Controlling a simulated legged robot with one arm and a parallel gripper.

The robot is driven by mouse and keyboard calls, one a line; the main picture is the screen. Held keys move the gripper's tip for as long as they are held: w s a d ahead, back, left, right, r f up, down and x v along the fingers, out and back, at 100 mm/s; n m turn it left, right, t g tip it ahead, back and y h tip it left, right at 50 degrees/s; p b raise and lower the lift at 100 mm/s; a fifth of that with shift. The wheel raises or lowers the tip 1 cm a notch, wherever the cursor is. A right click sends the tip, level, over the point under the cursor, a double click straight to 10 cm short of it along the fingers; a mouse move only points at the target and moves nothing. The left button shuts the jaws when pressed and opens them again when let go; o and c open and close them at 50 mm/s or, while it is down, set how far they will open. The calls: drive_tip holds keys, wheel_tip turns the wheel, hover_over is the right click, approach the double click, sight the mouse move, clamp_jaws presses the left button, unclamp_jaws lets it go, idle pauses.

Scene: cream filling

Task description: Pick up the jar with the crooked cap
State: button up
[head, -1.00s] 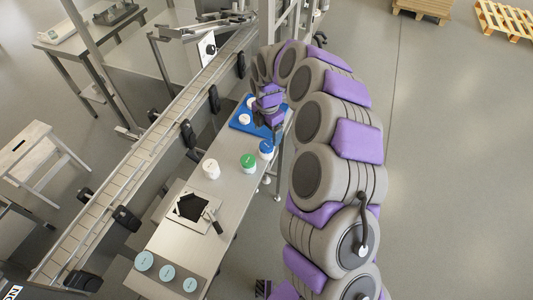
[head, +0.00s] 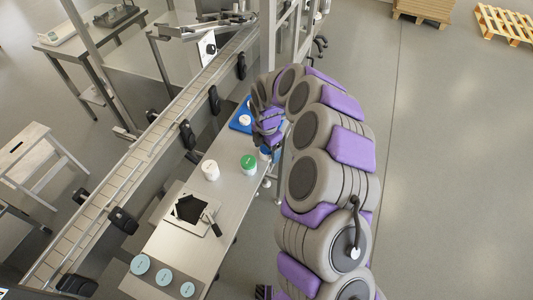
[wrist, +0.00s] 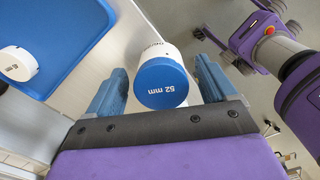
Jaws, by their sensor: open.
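A white jar with a blue cap marked 52 mm (wrist: 162,82) stands between the fingers of my gripper (wrist: 158,72) in the wrist view. My gripper is open, one finger on each side of it, with no clear contact. In the head view this jar (head: 265,155) is mostly hidden under my gripper (head: 268,140). A green-capped jar (head: 248,162) and a white-capped jar (head: 210,170) stand on the steel table. Another white-capped jar (head: 245,119) is on the blue tray (head: 236,124). I cannot tell for sure which cap sits crooked.
The blue tray's rim (wrist: 88,60) lies left of the blue-capped jar in the wrist view. A conveyor (head: 150,150) runs along the left of the table.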

drive_tip(key=c, duration=1.2)
